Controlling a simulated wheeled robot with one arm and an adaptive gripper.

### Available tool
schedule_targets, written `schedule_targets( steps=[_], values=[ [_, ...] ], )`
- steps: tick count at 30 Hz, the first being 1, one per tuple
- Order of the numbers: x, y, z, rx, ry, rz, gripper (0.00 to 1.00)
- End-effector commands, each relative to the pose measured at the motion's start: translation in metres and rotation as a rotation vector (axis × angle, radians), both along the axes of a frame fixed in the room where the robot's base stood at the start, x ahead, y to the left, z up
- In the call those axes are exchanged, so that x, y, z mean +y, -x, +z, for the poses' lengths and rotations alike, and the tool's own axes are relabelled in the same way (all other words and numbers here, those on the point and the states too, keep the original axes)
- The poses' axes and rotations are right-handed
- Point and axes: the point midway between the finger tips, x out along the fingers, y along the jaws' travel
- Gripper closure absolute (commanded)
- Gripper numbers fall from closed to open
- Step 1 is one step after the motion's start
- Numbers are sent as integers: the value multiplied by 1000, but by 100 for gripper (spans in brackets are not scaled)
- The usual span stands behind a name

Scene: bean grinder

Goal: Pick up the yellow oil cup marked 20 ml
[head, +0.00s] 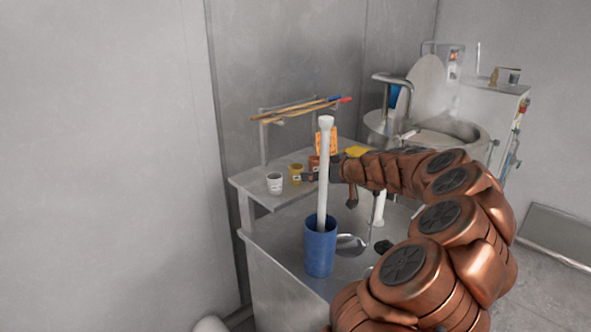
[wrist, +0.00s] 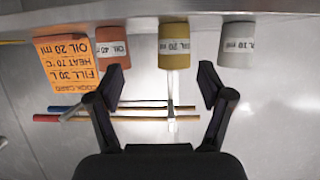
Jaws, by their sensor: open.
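The yellow oil cup (head: 296,170) stands on the raised metal shelf, between a white cup (head: 274,184) and an orange-red cup (head: 314,162). In the wrist view the yellow cup (wrist: 174,48) bears a white label reading OIL 20 ml. My gripper (wrist: 162,80) is open and empty, its two dark fingers spread to either side of the yellow cup's line. The cup is beyond the fingertips and apart from them. In the head view my gripper is small, partly behind a white-handled tool, and close to the cups.
The orange-red cup (wrist: 115,52) and white cup (wrist: 236,45) flank the yellow one closely. An orange recipe card (wrist: 68,62) is beside them. A blue container (head: 320,248) holds the tall white-handled tool (head: 325,150) in front. Sticks (head: 305,109) rest on a rack behind the shelf.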

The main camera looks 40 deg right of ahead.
Motion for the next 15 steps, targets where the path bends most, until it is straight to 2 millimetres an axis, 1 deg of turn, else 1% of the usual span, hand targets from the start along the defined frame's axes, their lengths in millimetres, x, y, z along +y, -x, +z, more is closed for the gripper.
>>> schedule_targets(
  steps=[1,3,15],
  values=[
    [5,0,0,-5,-2,15,20],
    [9,-3,-1,-10,-1,27,20],
    [12,-34,-13,-12,2,31,20]
  ],
)
